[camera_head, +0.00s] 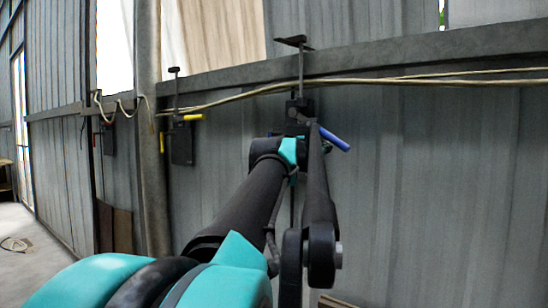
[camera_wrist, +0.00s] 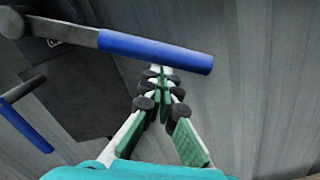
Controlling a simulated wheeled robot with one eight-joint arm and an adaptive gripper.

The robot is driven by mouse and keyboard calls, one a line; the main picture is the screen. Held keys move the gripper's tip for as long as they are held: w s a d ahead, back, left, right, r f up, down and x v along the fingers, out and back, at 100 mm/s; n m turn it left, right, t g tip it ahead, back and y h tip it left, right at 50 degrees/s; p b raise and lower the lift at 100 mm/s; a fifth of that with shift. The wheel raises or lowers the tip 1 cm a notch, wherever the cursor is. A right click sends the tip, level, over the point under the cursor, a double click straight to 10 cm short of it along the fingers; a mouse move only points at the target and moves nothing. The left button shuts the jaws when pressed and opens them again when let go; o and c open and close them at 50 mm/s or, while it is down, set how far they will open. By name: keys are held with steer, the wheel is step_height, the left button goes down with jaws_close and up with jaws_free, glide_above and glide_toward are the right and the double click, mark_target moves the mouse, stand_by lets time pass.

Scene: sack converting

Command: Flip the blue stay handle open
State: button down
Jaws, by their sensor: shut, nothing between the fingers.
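The blue stay handle (camera_head: 335,138) sticks out to the lower right from a dark bracket (camera_head: 299,108) on the wall rail. In the wrist view the blue handle (camera_wrist: 155,50) runs across the upper part on a grey metal arm. My gripper (camera_wrist: 160,72) has green-padded fingers that come together at their tips. The tips appear just below the blue grip, near its right half; I cannot tell whether they touch it. Nothing is between the fingers. In the head view my own arm hides the fingers.
A second blue-gripped lever (camera_wrist: 25,125) shows at the left of the wrist view. Pale cables (camera_head: 400,80) run along the rail. The corrugated wall (camera_head: 450,190) is close behind.

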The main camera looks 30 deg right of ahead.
steer(key=s+d+r+n, duration=0.1)
steer(key=s+r+n, duration=0.2)
steer(key=r, duration=0.6)
steer(key=shift+s+d+r+n, duration=0.2)
steer(key=shift+d+n, duration=0.1)
steer(key=shift+n, duration=0.8)
